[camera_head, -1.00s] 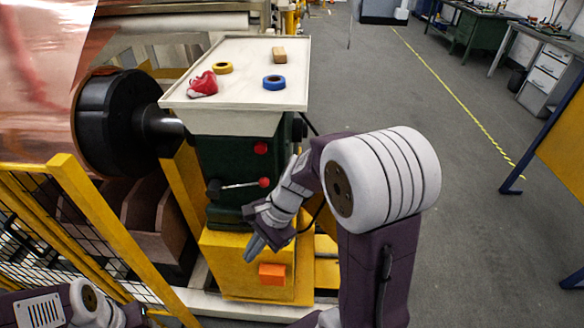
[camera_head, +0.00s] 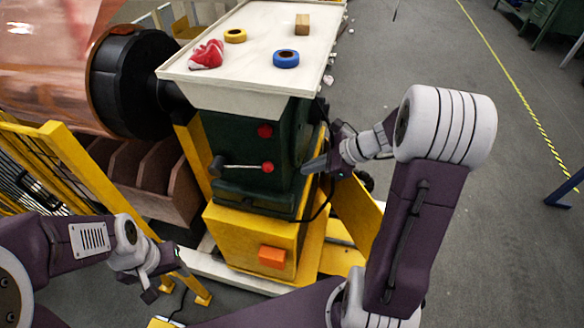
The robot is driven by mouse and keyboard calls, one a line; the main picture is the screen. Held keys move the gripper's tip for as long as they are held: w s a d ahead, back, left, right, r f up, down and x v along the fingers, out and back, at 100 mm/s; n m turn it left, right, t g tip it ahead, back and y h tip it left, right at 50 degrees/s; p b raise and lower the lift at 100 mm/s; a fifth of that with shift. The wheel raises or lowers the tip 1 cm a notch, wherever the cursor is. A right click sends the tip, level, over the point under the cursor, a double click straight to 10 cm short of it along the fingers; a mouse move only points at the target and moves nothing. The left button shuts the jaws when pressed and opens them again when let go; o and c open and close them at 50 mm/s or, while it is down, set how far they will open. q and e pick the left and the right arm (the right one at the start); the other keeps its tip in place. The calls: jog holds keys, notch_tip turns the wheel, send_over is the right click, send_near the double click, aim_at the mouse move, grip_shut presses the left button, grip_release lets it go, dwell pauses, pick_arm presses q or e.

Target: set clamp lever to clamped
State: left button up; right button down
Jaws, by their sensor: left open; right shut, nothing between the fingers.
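The clamp lever (camera_head: 240,167) is a thin metal rod with a red knob (camera_head: 267,167) at its right end and a dark pivot at its left. It lies nearly level across the front of the dark green machine housing (camera_head: 228,140). My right gripper (camera_head: 306,168) is to the right of the red knob, apart from it, its fingers shut and pointing left toward the housing. My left gripper (camera_head: 160,292) is low at the left, open, well below the lever and away from it.
A white tray (camera_head: 255,75) on top holds tape rolls, a red cloth and a wooden block. A second red knob (camera_head: 265,131) sits above the lever. An orange box (camera_head: 272,257) is on the yellow base. A yellow fence (camera_head: 75,165) stands left.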

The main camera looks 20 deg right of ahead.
jog(key=b+x, duration=0.2)
jog(key=x, duration=0.7)
jog(key=a+r+p, duration=0.2)
jog(key=r, duration=0.1)
jog(key=shift+a+r, duration=0.2)
jog(key=shift+r, duration=0.1)
jog(key=shift+w, duration=0.1)
jog(key=shift+g+h, duration=0.4)
jog(key=shift+h, duration=0.3)
jog(key=r+p, duration=0.1)
jog(key=p, duration=0.2)
jog(key=a+r+p, duration=0.1)
jog(key=r+p, duration=0.1)
jog(key=p, duration=0.1)
jog(key=w+r+p, duration=0.1)
jog(key=r+p, duration=0.1)
jog(key=shift+a+r+p, duration=0.1)
jog(key=shift+a+p, duration=0.05)
jog(key=shift+p, duration=0.25)
jog(key=shift+s+r, duration=0.1)
